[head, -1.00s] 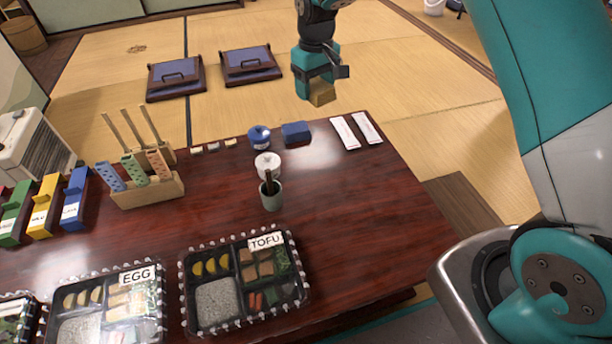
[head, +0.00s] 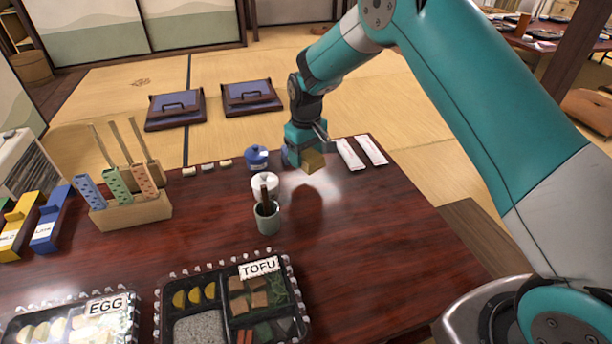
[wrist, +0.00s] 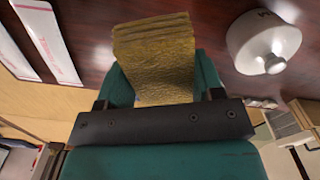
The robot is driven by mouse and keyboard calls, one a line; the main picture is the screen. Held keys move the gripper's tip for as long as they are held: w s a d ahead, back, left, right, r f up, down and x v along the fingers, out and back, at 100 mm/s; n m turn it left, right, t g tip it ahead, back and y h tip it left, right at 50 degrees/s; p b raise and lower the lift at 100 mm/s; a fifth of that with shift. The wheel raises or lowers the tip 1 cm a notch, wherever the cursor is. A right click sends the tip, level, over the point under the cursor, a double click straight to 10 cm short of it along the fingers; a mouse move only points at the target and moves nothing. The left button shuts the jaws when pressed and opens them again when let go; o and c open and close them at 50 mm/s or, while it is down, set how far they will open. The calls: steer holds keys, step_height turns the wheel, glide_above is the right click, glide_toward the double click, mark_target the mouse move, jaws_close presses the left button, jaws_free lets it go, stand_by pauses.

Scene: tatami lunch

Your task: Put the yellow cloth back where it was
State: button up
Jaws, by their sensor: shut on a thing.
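The yellow cloth (head: 313,162) is a small folded, gold-coloured block. My gripper (head: 308,150) is shut on it and holds it above the far right part of the dark red table (head: 350,240), with a dark shadow or reflection below. In the wrist view the cloth (wrist: 155,55) sticks out between the two teal fingers of my gripper (wrist: 155,85), its folded layers showing at the far end. It looks clear of the tabletop. A blue folded block (head: 286,156) stands just behind my gripper, mostly hidden by it.
Two white packets (head: 350,154) lie right of my gripper. A blue lidded pot (head: 256,156), a white lidded pot (head: 264,184) and a grey-green cup (head: 268,220) stand left of it. The tofu box (head: 280,325) is nearer. The tabletop right of the cup is clear.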

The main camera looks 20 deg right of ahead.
mark_target(306, 179)
step_height(306, 179, down, 6)
steer(key=b, duration=0.2)
steer(key=shift+r+b, duration=0.2)
steer(key=shift+b, duration=0.1)
steer(key=o, duration=0.9)
steer(key=shift+f, duration=0.1)
